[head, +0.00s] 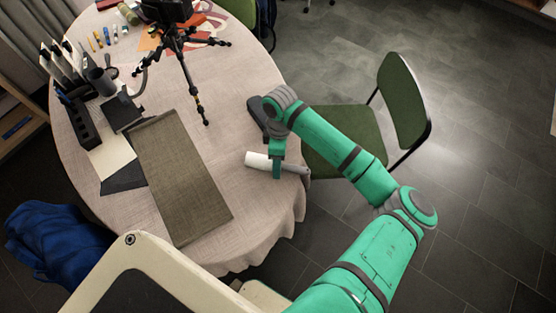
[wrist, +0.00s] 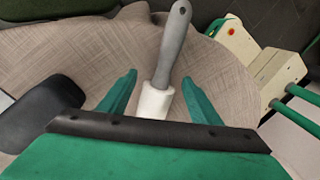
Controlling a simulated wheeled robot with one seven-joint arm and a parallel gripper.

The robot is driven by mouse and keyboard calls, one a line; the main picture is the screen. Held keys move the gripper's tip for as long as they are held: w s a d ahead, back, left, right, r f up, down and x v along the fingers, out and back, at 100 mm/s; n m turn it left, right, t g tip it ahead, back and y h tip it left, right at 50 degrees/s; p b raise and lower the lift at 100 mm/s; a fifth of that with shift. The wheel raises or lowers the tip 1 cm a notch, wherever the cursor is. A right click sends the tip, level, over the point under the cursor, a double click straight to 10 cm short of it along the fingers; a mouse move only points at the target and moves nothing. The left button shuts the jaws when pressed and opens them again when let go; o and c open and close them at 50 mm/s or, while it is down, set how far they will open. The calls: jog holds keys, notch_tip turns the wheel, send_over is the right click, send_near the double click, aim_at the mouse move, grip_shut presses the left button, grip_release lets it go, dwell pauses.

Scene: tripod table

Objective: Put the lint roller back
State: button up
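The lint roller (head: 260,160) lies near the table's right edge, its white roll to the left and its grey handle to the right. In the wrist view the lint roller (wrist: 155,102) has its handle pointing up, and the roll's lower end is hidden by my gripper's body. My gripper (head: 278,169) is over the roll. In the wrist view my gripper (wrist: 159,80) is open, one teal finger on each side of the lint roller, with gaps showing. I cannot tell how high the fingertips are. A dark rounded object (wrist: 45,112) is left of my gripper, apart from the lint roller.
The round cloth-covered table (head: 215,100) holds a black tripod (head: 187,72), a brown mat (head: 178,175), a black organiser (head: 80,115) and several small items. A green chair (head: 345,135) stands at the right edge. The cloth between mat and lint roller is clear.

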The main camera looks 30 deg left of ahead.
jog(key=shift+r, duration=0.15)
notch_tip(320, 180, up, 12)
jog(key=w, duration=0.1)
jog(key=shift+w+a, duration=0.4)
